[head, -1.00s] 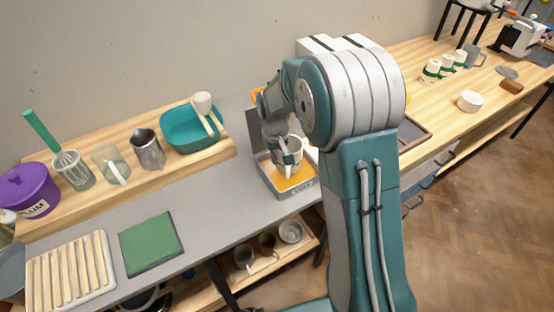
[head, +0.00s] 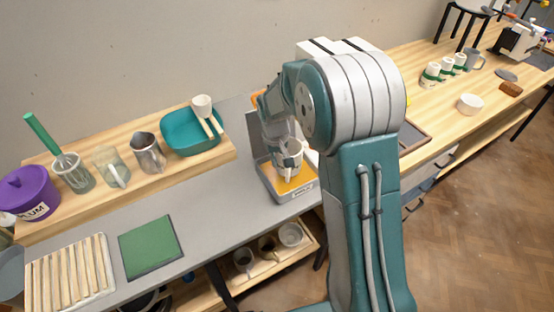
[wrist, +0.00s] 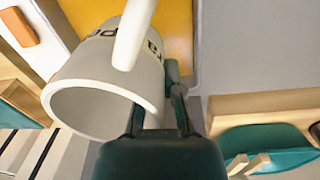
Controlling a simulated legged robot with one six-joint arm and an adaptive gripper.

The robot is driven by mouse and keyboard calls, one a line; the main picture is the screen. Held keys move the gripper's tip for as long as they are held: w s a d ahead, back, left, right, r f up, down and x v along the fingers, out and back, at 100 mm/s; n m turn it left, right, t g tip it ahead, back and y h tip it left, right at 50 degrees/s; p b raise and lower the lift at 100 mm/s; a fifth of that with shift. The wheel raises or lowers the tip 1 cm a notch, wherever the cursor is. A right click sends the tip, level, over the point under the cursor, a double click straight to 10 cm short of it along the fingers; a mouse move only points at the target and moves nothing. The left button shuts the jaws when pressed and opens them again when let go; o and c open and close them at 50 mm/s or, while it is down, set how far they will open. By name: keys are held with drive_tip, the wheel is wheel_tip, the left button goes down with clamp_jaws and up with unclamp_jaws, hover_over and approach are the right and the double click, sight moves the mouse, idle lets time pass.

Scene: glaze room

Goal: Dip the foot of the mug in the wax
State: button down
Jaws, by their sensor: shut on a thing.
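My gripper (head: 281,150) is shut on the white mug (head: 291,164) and holds it over the wax pan. In the wrist view the mug (wrist: 105,85) shows its open mouth towards the camera, with its handle at the top and dark lettering on its side. The gripper fingers (wrist: 158,110) grip its wall. The grey metal pan (head: 297,192) contains yellow-orange wax (head: 284,186), which also shows beyond the mug in the wrist view (wrist: 178,35). The mug's foot is hidden, so I cannot tell whether it touches the wax.
A teal basin (head: 188,135), a metal jug (head: 147,152), a glass jug (head: 110,166) and a purple tub (head: 28,192) stand left on a wooden board. A green mat (head: 150,246) and a ribbed rack (head: 72,278) lie in front. Grey counter is bare between mat and pan.

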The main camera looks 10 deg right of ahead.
drive_tip(key=shift+r, duration=3.55)
